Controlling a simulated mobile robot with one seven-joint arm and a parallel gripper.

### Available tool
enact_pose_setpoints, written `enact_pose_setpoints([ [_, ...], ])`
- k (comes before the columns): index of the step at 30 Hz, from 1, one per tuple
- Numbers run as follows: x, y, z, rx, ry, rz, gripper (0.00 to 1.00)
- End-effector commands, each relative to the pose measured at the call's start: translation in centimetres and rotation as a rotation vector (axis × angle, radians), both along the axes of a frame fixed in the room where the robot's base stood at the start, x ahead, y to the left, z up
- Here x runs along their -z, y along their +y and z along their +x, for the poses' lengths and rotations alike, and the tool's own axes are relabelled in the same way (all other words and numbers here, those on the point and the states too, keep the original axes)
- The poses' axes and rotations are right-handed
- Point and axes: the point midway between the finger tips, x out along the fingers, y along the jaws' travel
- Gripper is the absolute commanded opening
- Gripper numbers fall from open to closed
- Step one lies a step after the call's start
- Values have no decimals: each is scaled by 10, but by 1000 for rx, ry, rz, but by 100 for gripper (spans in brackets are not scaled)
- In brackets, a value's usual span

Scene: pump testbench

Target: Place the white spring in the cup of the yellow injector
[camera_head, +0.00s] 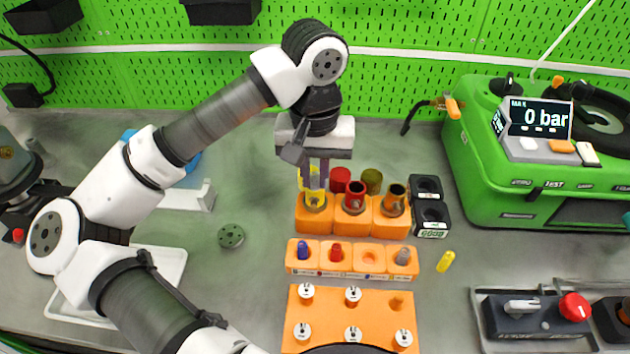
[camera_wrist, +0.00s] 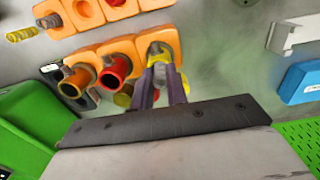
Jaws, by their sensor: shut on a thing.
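My gripper (camera_head: 315,187) points straight down at the leftmost orange block in the injector row. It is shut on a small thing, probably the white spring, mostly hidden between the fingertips. In the wrist view my fingertips (camera_wrist: 160,70) are close together right at that block. The yellow injector (camera_head: 314,206) sits in the block, with a yellow rim around a greyish middle. My fingers cover part of it, and yellow also shows around them in the wrist view (camera_wrist: 184,84). I cannot tell whether the held thing is inside its cup or just above.
A red injector (camera_head: 355,196) and an orange-brown one (camera_head: 393,200) stand close on the right. The orange rack (camera_head: 320,268) in front holds blue, red and grey pieces and one empty hole. A yellow piece (camera_head: 445,261) lies loose on the bench.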

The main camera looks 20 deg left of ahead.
Motion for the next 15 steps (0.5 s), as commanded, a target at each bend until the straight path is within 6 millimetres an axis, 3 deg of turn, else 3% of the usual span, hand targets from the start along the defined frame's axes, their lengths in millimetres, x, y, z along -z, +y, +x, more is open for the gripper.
enact_pose_setpoints([
  [1, 9, 0, 0, 0, 5, 1, 0],
  [15, 18, -1, -1, 4, 12, 0, 0],
])
